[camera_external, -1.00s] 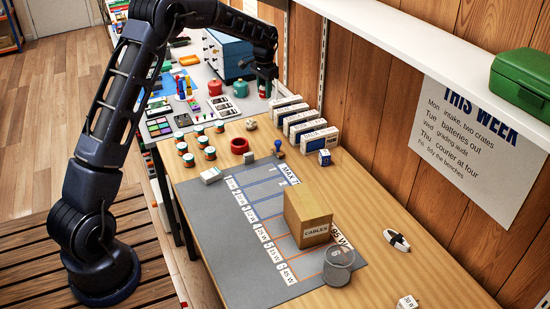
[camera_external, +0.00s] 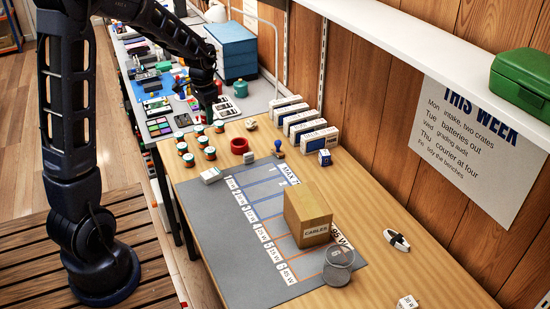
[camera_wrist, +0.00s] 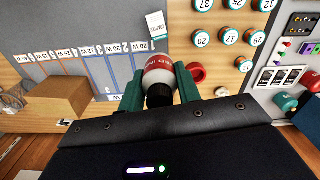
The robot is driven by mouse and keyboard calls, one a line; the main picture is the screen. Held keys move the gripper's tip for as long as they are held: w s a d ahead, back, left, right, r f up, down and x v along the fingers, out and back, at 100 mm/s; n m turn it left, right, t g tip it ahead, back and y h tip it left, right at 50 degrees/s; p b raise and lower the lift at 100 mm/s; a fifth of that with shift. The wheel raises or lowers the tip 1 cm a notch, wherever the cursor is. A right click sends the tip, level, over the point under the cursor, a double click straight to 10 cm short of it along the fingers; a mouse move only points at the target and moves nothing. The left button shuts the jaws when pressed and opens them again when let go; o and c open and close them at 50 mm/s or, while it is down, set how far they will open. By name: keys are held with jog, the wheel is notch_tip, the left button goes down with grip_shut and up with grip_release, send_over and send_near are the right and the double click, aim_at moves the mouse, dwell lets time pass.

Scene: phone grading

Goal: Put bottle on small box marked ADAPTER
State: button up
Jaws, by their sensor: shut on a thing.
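My gripper (camera_external: 208,103) is over the near end of the back bench in the external view. In the wrist view, my gripper (camera_wrist: 160,84) has its green fingers shut on the bottle (camera_wrist: 158,67). The bottle has a dark cap, a white part and a red band with lettering. It is hard to make out in the external view. A small white box (camera_external: 211,175) lies at the far left corner of the grey mat, apart from my gripper. It also shows beyond the bottle in the wrist view (camera_wrist: 156,25); its print is too small to read surely.
Several numbered orange-and-green jars (camera_external: 205,154) and a red ring-shaped dish (camera_external: 239,146) stand near the small box. A cardboard CABLES box (camera_external: 308,217) sits on the grey mat (camera_external: 230,260). White cartons (camera_external: 318,139) line the wall. The mat's left part is clear.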

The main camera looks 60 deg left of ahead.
jog(key=shift+s+d+f, duration=0.1)
jog(key=shift+s+d, duration=0.15)
jog(key=shift+s, duration=0.15)
jog(key=shift+s+f, duration=0.15)
jog(key=shift+f, duration=0.1)
send_near(211, 173)
notch_tip(211, 173, down, 6)
jog(key=shift+r, duration=0.25)
jog(key=o, duration=1)
jog(key=shift+f, duration=0.1)
jog(key=shift+c, duration=0.2)
